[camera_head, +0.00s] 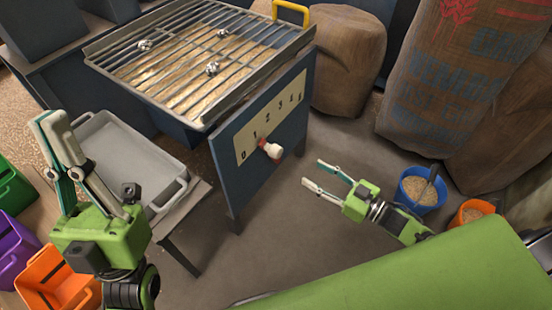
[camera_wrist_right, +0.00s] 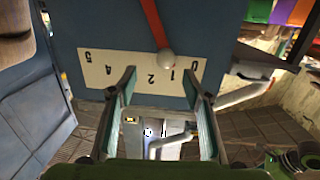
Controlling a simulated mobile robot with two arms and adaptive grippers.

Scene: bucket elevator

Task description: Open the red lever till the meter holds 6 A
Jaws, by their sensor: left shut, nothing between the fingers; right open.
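The red lever (camera_wrist_right: 153,22) has a white knob (camera_head: 270,150) and sits on the front of a blue cabinet (camera_head: 285,108). Behind it is a pale scale plate (camera_head: 248,150) numbered from 0 up. In the right wrist view the knob (camera_wrist_right: 165,58) shows near the 1 and 2 marks. My right gripper (camera_head: 313,173) is open and empty, to the right of the knob and apart from it. In its wrist view the fingers (camera_wrist_right: 165,85) point toward the plate. My left gripper (camera_head: 48,118) is shut and empty, at the far left. I see no meter reading in amperes.
A barred grate (camera_head: 190,55) with several small metal pieces tops the cabinet. A grey tray (camera_head: 128,150) stands left of it. Sacks (camera_head: 345,60) stand behind. Blue (camera_head: 425,190) and orange (camera_head: 470,212) buckets stand at right. Coloured bins (camera_head: 55,280) are at lower left.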

